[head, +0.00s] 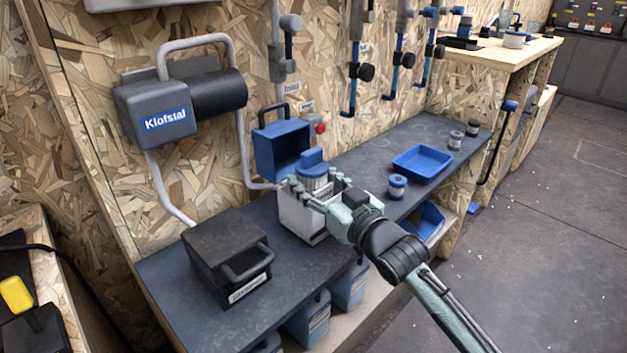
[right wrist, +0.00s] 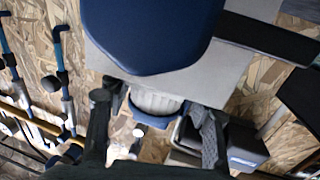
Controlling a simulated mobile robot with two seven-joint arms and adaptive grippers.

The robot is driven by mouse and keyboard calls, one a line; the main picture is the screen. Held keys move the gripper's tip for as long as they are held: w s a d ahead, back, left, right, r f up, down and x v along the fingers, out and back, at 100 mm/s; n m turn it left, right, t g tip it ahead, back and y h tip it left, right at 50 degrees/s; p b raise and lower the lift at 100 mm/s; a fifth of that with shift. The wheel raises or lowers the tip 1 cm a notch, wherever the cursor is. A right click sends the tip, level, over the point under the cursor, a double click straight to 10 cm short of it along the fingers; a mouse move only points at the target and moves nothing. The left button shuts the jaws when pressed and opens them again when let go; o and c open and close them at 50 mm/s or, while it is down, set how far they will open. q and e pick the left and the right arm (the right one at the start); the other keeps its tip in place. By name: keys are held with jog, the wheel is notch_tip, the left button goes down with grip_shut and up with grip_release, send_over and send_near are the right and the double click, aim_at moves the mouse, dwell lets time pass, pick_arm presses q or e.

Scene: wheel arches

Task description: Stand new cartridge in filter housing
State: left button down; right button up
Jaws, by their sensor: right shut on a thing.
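The new cartridge (head: 314,163), white and pleated with a blue cap, stands upright at the open top of the silver filter housing (head: 297,219). My right gripper (head: 318,190) comes in from the right and is shut on it. In the right wrist view, the white pleated body (right wrist: 156,103) shows between the fingers (right wrist: 155,130). The cartridge's lower end is hidden in the head view by the gripper and the housing rim. I cannot tell how deep it sits. My left gripper is not in view.
A blue open box (head: 282,150) with a dark handle is behind the housing. A dark handled box (head: 228,257) is on the bench at left. A blue-and-white cylinder (head: 397,187) and a blue tray (head: 422,163) are at right. The bench between is clear.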

jog(key=shift+f, duration=0.1)
jog(key=shift+f, duration=0.35)
jog(key=shift+f, duration=0.1)
jog(key=o, duration=1.3)
jog(key=shift+f, duration=0.1)
jog(key=shift+c, duration=0.2)
